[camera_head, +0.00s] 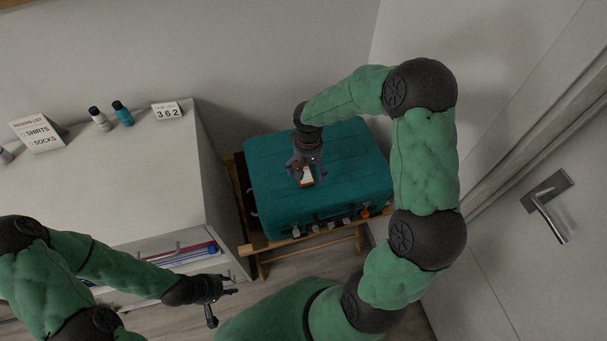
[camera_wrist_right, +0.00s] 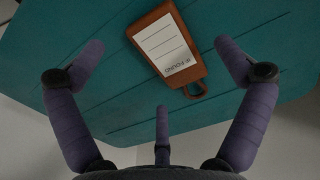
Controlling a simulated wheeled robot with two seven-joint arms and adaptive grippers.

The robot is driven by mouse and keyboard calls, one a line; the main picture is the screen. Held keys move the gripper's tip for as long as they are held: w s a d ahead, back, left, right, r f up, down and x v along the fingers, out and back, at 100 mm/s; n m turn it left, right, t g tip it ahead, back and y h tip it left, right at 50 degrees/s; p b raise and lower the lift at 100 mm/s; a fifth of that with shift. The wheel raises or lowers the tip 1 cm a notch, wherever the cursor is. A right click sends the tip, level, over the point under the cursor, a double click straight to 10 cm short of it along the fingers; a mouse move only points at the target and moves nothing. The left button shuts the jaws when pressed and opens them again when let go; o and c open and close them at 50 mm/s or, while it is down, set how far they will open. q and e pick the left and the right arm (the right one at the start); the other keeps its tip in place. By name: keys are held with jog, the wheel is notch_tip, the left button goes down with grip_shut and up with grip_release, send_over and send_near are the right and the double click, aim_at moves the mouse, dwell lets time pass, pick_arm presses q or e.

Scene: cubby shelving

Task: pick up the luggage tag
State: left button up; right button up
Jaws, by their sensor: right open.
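The luggage tag (camera_wrist_right: 167,45) is brown with a white label and a small loop at one end. It lies on the teal suitcase (camera_head: 340,155), and in the head view the tag (camera_head: 307,177) shows just below my right gripper. My right gripper (camera_head: 308,178) is open over the suitcase top. In the right wrist view its fingers (camera_wrist_right: 168,75) are spread around the tag, with one on each side and one toward the loop end, and none visibly touches it. My left gripper (camera_head: 225,302) is low at the left, in front of the cabinet, away from the tag.
The suitcase rests on a wooden stand (camera_head: 262,245). A white cabinet (camera_head: 150,180) at left holds bottles (camera_head: 122,113), a packing list sign (camera_head: 38,133) and a number sign (camera_head: 168,111). Its lower opening (camera_head: 185,250) holds flat items. A door with a handle (camera_head: 548,205) is at right.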

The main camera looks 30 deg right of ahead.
notch_tip(320, 180, down, 2)
jog(key=shift+f, duration=0.1)
jog(key=c, duration=1)
jog(key=shift+c, duration=0.2)
jog(key=shift+r, duration=0.8)
notch_tip(320, 180, up, 3)
jog(key=shift+s+a+f+p, duration=0.1)
jog(key=shift+a+f+p, duration=0.1)
jog(key=shift+p, duration=0.7)
jog(key=s+a+r+p, duration=0.2)
jog(key=s+a+r, duration=0.1)
jog(key=r, duration=0.2)
jog(key=shift+r, duration=0.15)
jog(key=s+a+r, duration=0.1)
jog(key=s+a, duration=0.1)
jog(key=s+a+r+p, duration=0.1)
jog(key=s+a, duration=0.1)
jog(key=s+a+r, duration=0.1)
jog(key=s+a, duration=0.1)
jog(key=shift+s+a+r+p, duration=0.2)
jog(key=shift+s+r+p, duration=0.1)
jog(key=shift+s+p, duration=0.1)
